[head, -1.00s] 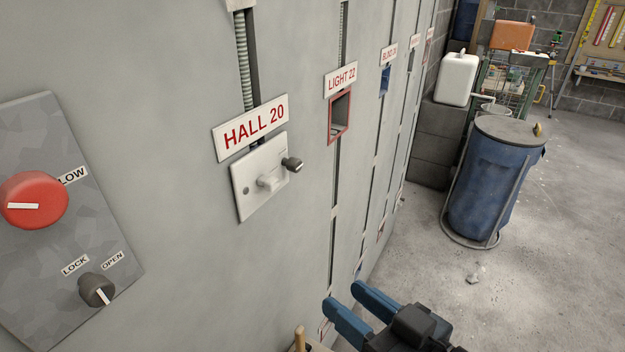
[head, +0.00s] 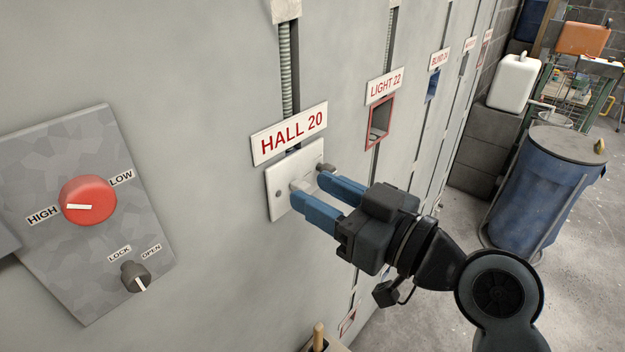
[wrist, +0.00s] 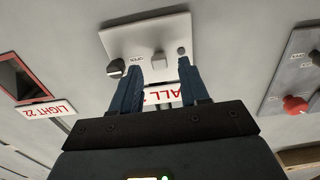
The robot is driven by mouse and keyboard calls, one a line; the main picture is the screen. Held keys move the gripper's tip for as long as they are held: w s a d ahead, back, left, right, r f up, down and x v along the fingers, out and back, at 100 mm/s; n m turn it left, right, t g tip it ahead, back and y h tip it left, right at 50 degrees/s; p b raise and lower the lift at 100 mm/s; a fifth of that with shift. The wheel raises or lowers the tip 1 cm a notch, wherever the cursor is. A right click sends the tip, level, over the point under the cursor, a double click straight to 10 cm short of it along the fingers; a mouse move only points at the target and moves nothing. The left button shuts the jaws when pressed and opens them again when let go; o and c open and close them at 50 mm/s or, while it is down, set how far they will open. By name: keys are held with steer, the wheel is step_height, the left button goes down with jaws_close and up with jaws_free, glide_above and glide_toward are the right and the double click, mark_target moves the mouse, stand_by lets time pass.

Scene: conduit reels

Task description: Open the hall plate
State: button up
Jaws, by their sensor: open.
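The hall plate (head: 310,158) is a white rectangular plate on the grey wall, under the sign HALL 20 (head: 290,133). It looks flat against the wall. In the wrist view the plate (wrist: 150,35) carries a small pale block (wrist: 158,62) near its middle, a dark knob (wrist: 117,68) at one end and a dark round spot at the other. My gripper (head: 308,192) is in front of the plate, its blue fingers pointing at it. In the wrist view my gripper (wrist: 160,76) is open, fingers either side of the block's line. I cannot tell whether they touch anything.
A grey panel (head: 60,165) with a red dial (head: 88,200) and a LOCK/OPEN knob (head: 135,276) is at left. A red-framed opening (head: 380,121) under LIGHT 22 is at right. A blue barrel (head: 535,205) stands on the floor at right.

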mark_target(304, 182)
steer(key=shift+x, duration=1.05)
jaws_close()
